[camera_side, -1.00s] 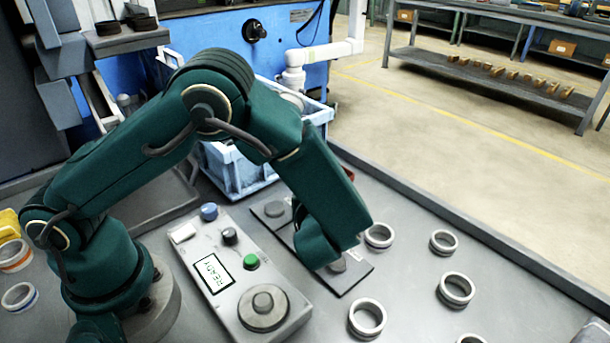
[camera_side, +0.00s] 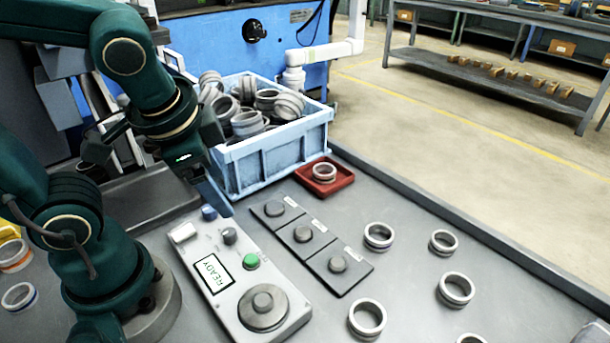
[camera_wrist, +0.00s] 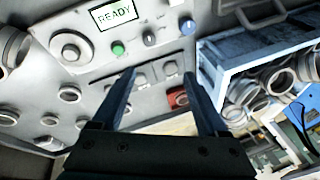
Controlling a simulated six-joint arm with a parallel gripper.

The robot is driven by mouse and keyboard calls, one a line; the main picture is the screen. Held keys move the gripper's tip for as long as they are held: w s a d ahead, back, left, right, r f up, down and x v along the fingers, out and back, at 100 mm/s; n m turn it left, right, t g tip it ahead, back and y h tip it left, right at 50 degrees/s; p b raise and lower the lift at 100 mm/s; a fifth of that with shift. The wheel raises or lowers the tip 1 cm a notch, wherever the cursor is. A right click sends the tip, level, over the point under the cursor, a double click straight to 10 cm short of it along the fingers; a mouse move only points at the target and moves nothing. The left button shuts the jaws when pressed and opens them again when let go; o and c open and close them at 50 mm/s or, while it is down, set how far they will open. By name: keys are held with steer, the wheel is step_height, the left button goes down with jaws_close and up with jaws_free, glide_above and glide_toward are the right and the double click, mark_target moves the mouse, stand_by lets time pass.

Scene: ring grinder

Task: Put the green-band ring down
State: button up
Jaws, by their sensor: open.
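My gripper (camera_wrist: 158,80) is open, with nothing between its two fingers in the wrist view. In the side view one finger (camera_side: 217,192) shows above the back end of the control panel, beside the blue crate. I cannot pick out a green-band ring in either view. A pale metal ring (camera_side: 324,172) sits in a small red tray (camera_side: 342,184) right of the crate; its band colour is not clear. At the far left, an orange-band ring (camera_side: 14,256) and a blue-band ring (camera_side: 19,296) lie near my base.
The blue crate (camera_side: 270,160) is heaped with rings. The grey control panel (camera_side: 240,275) reads READY. A dark plate with several round pegs (camera_side: 312,240) lies beside it. Several loose rings (camera_side: 378,236) are spread on the grey table at the right, with bare table between them.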

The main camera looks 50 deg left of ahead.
steer(key=d+r+n+t+h, duration=0.1)
steer(key=n, duration=0.1)
steer(key=s+d+r+n+t+h, duration=0.1)
steer(key=n, duration=0.1)
steer(key=shift+d, duration=0.3)
